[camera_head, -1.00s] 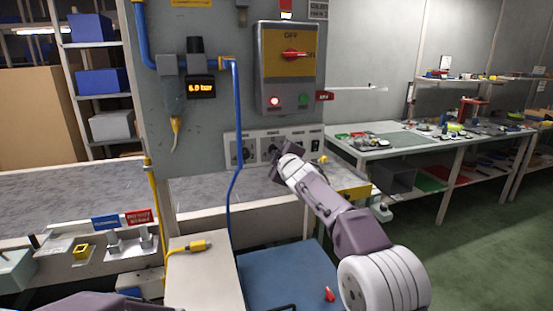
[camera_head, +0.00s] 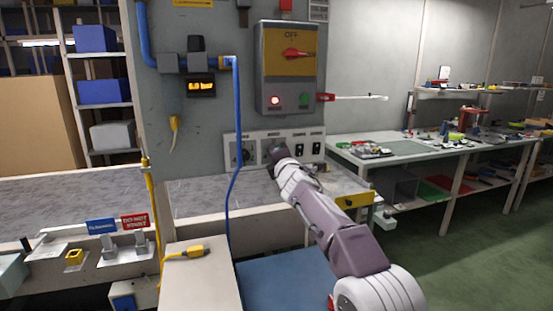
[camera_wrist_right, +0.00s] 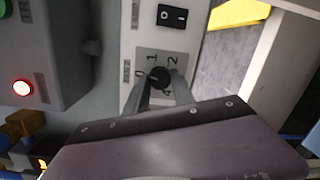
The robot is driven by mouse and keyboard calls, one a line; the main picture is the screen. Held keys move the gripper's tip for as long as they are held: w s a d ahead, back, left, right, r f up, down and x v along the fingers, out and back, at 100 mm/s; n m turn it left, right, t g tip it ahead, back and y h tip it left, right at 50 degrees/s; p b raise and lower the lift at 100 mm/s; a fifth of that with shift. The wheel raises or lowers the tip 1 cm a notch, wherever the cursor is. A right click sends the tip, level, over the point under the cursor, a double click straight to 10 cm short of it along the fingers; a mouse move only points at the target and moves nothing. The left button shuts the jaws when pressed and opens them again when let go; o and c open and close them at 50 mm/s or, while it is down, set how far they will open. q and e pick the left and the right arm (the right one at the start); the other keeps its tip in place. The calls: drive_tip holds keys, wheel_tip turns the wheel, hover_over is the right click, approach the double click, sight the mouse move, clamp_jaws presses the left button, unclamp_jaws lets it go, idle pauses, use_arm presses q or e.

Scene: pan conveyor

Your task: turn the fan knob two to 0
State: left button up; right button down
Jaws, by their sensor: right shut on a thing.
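The fan knob, black and round, shows in the right wrist view (camera_wrist_right: 158,76) on a grey plate marked with numbers, including 1 and 2. Its pointer is too small to read surely. My right gripper (camera_wrist_right: 160,84) has its two fingers on either side of the knob and is shut on it. In the head view my right gripper (camera_head: 276,158) is at the second position of the light switch panel (camera_head: 262,137), mostly hiding that knob. Another dark knob (camera_head: 243,151) is to its left. My left gripper is not in view.
Rocker switches (camera_head: 308,149) sit right of the gripped knob. A grey switch box (camera_head: 289,75) with a red handle is above the panel. A blue hose (camera_head: 237,130) hangs to the left. A grey worktop (camera_head: 215,193) lies below.

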drive_tip(key=shift+f+n+b, duration=0.1)
drive_tip(key=shift+n+b, duration=0.2)
drive_tip(key=shift+n, duration=0.8)
drive_tip(key=c, duration=1.1)
unclamp_jaws()
drive_tip(key=shift+a, duration=0.1)
drive_tip(key=b+v, duration=0.6)
drive_tip(key=v, duration=0.3)
